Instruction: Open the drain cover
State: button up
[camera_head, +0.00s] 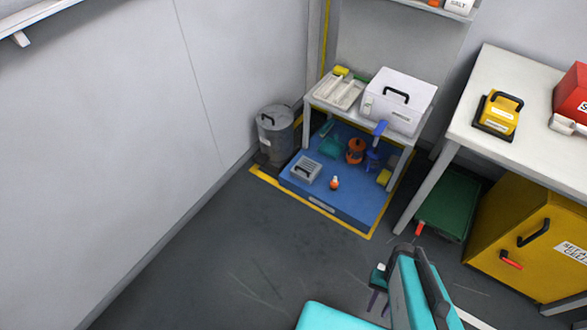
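A grey slatted cover with a dark handle (306,169) lies at the left of the blue platform (345,201) in the camera_head view; it looks like the drain cover. It lies flat, and I cannot see what is beneath it. My gripper (379,304) is at the bottom centre right, over the grey floor, well apart from the cover. Its two purple fingers point down and look spread, with nothing visible between them. My teal arm partly hides the area beside it.
A metal bin (276,136) stands left. The floor (230,265) in front is clear.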

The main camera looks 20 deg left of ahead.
aim_at(306, 168)
jog(key=u, duration=0.85)
jog(key=k, duration=1.3)
jog(key=u, duration=0.05)
jog(key=i, duration=1.45)
jog(key=u, duration=0.9)
jog(key=i, duration=0.45)
jog(key=u, duration=0.15)
